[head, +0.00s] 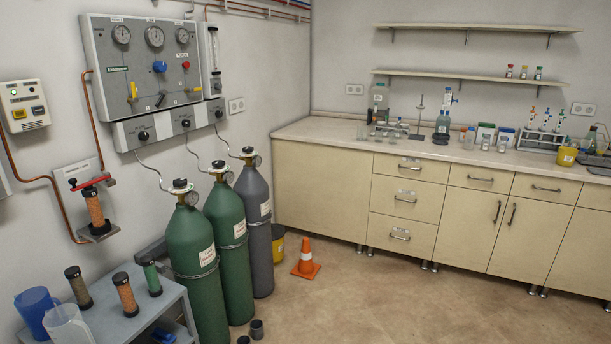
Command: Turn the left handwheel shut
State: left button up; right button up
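Three gas cylinders stand in a row by the left wall, each with a dark valve top. The leftmost green cylinder (190,245) has a black handwheel (180,184) on top, with a round gauge beside it. The middle green cylinder (224,225) has a similar handwheel (218,165). The grey cylinder (256,215) has another handwheel (248,151). I cannot tell how far any of them is turned. The wall panel (155,75) above also carries a blue knob (160,67) and a red knob (186,65). Neither of my grippers is in view.
A grey cart (130,322) with jugs and small columns stands at the lower left, close to the leftmost cylinder. Thin hoses run from the cylinders to the panel. An orange cone (306,258) stands right of them. The floor (370,305) before the cabinets is clear.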

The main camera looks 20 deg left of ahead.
aim_at(179, 182)
jog(key=i+j+u, duration=0.1)
jog(key=i+u, duration=0.2)
jog(key=i, duration=0.2)
jog(key=i+u, duration=0.35)
jog(key=i, duration=0.15)
jog(key=i+l+u, duration=0.3)
jog(key=i, duration=0.2)
jog(key=i+l+u, duration=0.35)
jog(key=i, duration=0.15)
jog(key=j, duration=0.1)
